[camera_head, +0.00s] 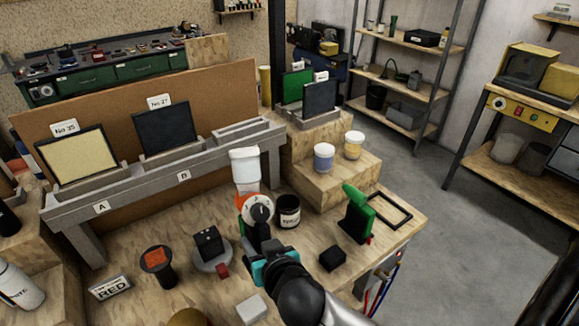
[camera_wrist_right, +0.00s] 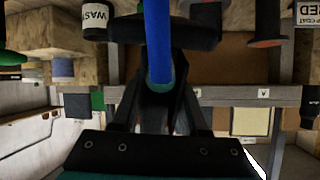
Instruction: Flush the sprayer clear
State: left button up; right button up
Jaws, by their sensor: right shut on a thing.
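My right gripper (camera_head: 272,262) is shut on the sprayer and holds it over the bench. The sprayer shows a white cup (camera_head: 245,166) on top and a white-and-orange dial (camera_head: 260,209) facing the head camera. In the right wrist view, a blue hose-like part (camera_wrist_right: 158,40) runs between the fingers (camera_wrist_right: 157,105). A black can with a white label (camera_head: 288,211) stands just right of the dial in the head view. Its label reads WASTE in the wrist view (camera_wrist_right: 96,20). The sprayer's nozzle is hidden. My left gripper is not in view.
A rack (camera_head: 140,185) holds a cream panel (camera_head: 77,157) and a dark panel (camera_head: 166,130). A blue-filled cup (camera_head: 323,157) and a yellow-filled cup (camera_head: 354,145) stand on a wooden block. A green upright piece (camera_head: 358,214), black cube (camera_head: 332,258) and RED plate (camera_head: 110,287) are on the bench.

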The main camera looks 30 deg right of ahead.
jog(key=w+d+r+m+g+p, duration=0.3)
jog(key=d+g+p, duration=0.1)
jog(key=d+p, duration=0.25)
jog(key=w+d+r+m+g+p, duration=0.25)
jog(key=d+g+p, duration=0.2)
jog(key=p, duration=0.25)
jog(key=shift+m+t, duration=0.25)
jog(key=shift+m, duration=0.1)
jog(key=shift+s+b+x, duration=0.2)
jog(key=shift+b+x, duration=0.1)
jog(key=shift+x, duration=1.7)
jog(key=shift+a+f, duration=0.1)
jog(key=shift+f, duration=0.05)
jog(key=shift+o, duration=1.3)
grip_shut()
